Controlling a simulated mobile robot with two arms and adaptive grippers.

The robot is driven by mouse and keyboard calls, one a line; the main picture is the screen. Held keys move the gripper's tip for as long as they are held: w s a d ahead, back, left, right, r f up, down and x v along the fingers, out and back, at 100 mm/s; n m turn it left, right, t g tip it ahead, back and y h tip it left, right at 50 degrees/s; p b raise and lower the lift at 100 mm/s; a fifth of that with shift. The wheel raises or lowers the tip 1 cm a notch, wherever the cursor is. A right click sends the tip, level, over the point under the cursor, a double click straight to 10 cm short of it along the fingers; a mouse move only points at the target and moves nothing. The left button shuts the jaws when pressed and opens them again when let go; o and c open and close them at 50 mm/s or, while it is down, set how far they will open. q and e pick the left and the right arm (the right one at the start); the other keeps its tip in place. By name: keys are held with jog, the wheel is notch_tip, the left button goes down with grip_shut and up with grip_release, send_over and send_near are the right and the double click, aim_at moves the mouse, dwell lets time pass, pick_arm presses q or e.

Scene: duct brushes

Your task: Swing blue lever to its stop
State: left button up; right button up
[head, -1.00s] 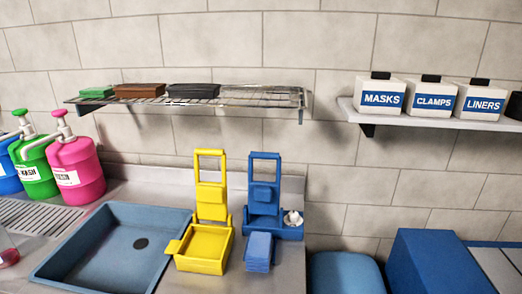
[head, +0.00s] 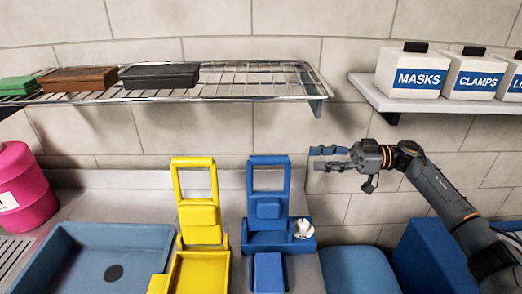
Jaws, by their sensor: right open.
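The blue lever (head: 269,162) is the upright blue frame on the blue press (head: 268,241), with a blue block in its lower middle. A small white object (head: 304,229) sits at the right side of the press. My right gripper (head: 314,158) is open and empty, just right of the lever's top, fingers pointing left. It appears apart from the lever, though I cannot tell its depth exactly. My left gripper is not in view.
A yellow press (head: 199,222) with an upright frame stands left of the blue one. A blue sink (head: 95,262) lies further left. A wire shelf (head: 230,85) hangs above, and a shelf with labelled boxes (head: 412,72) is at upper right.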

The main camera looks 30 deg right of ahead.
aim_at(273, 156)
jog(key=p+x, duration=0.1)
jog(key=x, duration=0.2)
jog(key=p+x, duration=0.1)
jog(key=x, duration=0.2)
jog(key=p+x, duration=0.2)
jog(key=x, duration=0.1)
jog(key=shift+s+a+r, duration=0.15)
jog(key=shift+a+r, duration=0.2)
jog(key=shift+a, duration=0.15)
jog(key=p+x, duration=0.1)
jog(key=x, duration=0.1)
jog(key=shift+a+f, duration=0.1)
jog(key=shift+a, duration=0.2)
jog(key=shift+w+a+f, duration=0.1)
jog(key=shift+w+a, duration=0.1)
jog(key=shift+c, duration=1.1)
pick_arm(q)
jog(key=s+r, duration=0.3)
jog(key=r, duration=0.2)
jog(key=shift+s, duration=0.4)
pick_arm(e)
grip_shut()
